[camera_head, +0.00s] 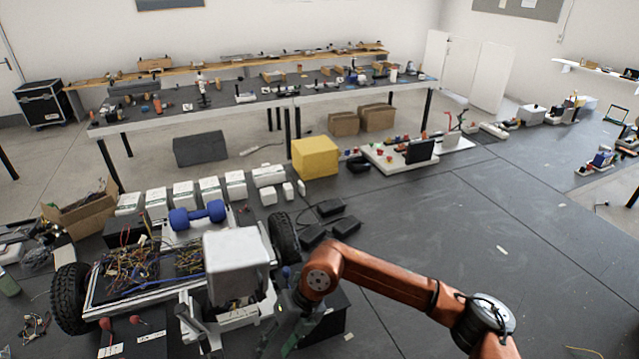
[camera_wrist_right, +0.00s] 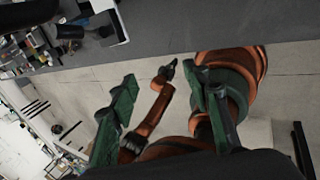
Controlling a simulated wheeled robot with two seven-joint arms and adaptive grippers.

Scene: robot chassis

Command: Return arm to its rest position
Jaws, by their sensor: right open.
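My right arm (camera_head: 385,277) is orange and reaches in from the lower right of the head view. It bends down at its wrist beside the robot chassis (camera_head: 130,290). My right gripper (camera_head: 283,335) hangs at the bottom centre, close to the chassis's right side; its fingertips are partly hard to make out. In the right wrist view the two green fingers of this gripper (camera_wrist_right: 161,76) stand wide apart, with nothing held between them. Orange arm links show behind and between them. My left gripper does not show in the head view.
On the chassis lie a blue dumbbell (camera_head: 197,215), loose wires and a white box (camera_head: 236,262). A black wheel (camera_head: 284,238) is near my wrist. A yellow box (camera_head: 315,157), white boxes and black blocks stand behind. The dark tabletop (camera_head: 500,240) at right is mostly clear.

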